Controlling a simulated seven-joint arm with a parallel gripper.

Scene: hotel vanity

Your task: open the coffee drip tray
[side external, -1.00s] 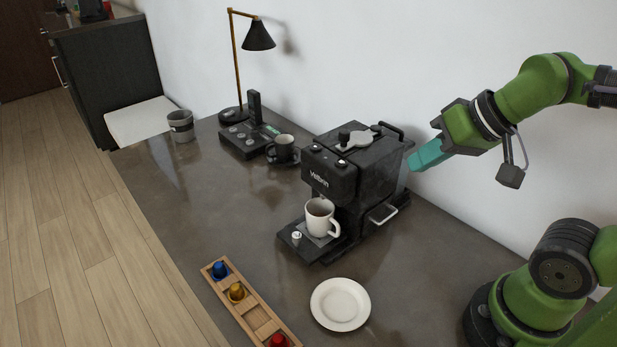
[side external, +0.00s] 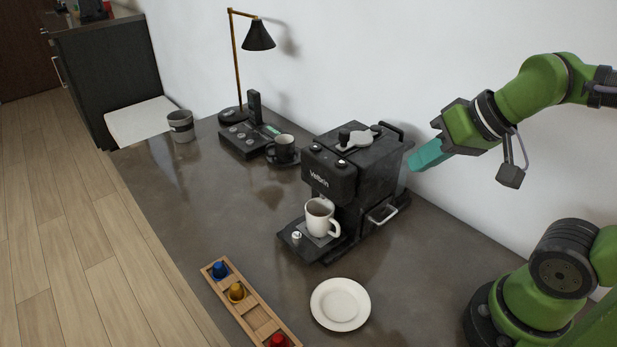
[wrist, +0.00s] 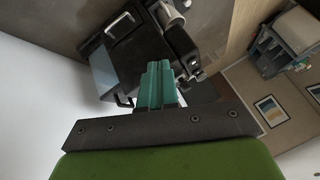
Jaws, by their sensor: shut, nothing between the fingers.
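The black coffee machine (side external: 345,165) stands on the dark counter, with a white mug (side external: 320,219) on its drip tray (side external: 292,236) at the front. A small silver knob (side external: 296,235) sits on the tray's front. A metal handle (side external: 383,214) is on the machine's right side. My gripper (side external: 415,162) has teal fingers that are shut and empty, in the air to the right of the machine's upper part, apart from it.
A white plate (side external: 340,304) and a wooden capsule holder (side external: 250,307) lie in front of the machine. A dark cup (side external: 284,149), a lamp (side external: 257,35) and a grey canister (side external: 181,126) stand farther left. The wall is close behind the machine.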

